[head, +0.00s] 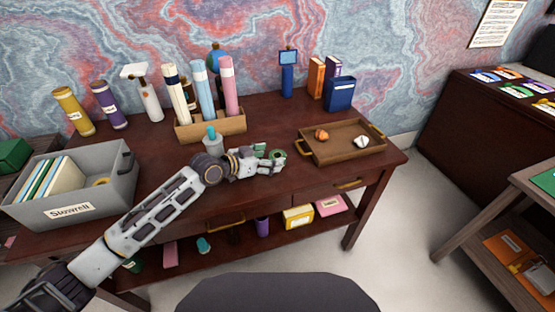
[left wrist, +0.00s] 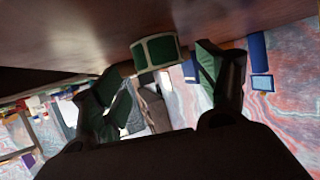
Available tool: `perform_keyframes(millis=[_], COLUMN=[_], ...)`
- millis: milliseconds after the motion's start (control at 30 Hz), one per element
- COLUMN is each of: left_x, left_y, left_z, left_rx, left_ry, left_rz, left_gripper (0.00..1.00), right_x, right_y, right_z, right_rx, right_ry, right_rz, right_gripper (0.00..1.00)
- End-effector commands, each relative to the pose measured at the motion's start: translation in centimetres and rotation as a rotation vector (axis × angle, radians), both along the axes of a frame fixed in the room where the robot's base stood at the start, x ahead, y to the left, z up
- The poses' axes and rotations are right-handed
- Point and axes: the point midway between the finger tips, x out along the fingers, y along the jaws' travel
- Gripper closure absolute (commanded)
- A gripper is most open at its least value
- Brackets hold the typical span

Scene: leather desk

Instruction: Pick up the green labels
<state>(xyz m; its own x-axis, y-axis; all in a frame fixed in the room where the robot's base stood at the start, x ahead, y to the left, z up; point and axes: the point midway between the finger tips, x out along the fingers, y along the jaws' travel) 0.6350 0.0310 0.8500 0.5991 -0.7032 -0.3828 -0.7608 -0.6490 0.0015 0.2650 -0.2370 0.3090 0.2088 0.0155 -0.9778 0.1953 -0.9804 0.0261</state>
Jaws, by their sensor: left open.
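The green labels look like a short green roll with pale edges (left wrist: 157,52) on the dark desk. In the left wrist view the roll lies between and just beyond the fingertips of my left gripper (left wrist: 160,62). In the head view the green roll (head: 278,154) is at the end of my left gripper (head: 271,157), partly hidden by the fingers. The gripper is open, one finger on each side of the roll. I cannot tell whether either finger touches it. My right gripper is not in view.
A wooden tray (head: 372,152) with small items lies to the right. A holder (head: 235,123) with upright rolls stands behind my gripper. A grey bin (head: 100,192) stands at the left, and a blue box (head: 340,94) at the back. The desk between gripper and tray is clear.

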Motion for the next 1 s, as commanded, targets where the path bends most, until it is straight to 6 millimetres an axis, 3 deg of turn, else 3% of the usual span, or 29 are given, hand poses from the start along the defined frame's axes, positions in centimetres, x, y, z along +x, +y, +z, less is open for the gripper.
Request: perform_keyframes(millis=[367,900,1000], left_x=[1.8,2.0,2.0], left_y=[-2.1,-2.2,-2.2], left_z=[-1.0,-1.1,-1.1], left_rx=[0.001,0.001,0.001], left_ry=[-0.001,-0.001,-0.001], left_rz=[0.001,0.001,0.001], left_gripper=[0.26,0.26,0.37], right_x=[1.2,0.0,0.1], right_y=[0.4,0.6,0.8], right_z=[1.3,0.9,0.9], right_rx=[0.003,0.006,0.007], right_ry=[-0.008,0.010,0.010], right_rz=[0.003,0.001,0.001], right_gripper=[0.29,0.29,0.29])
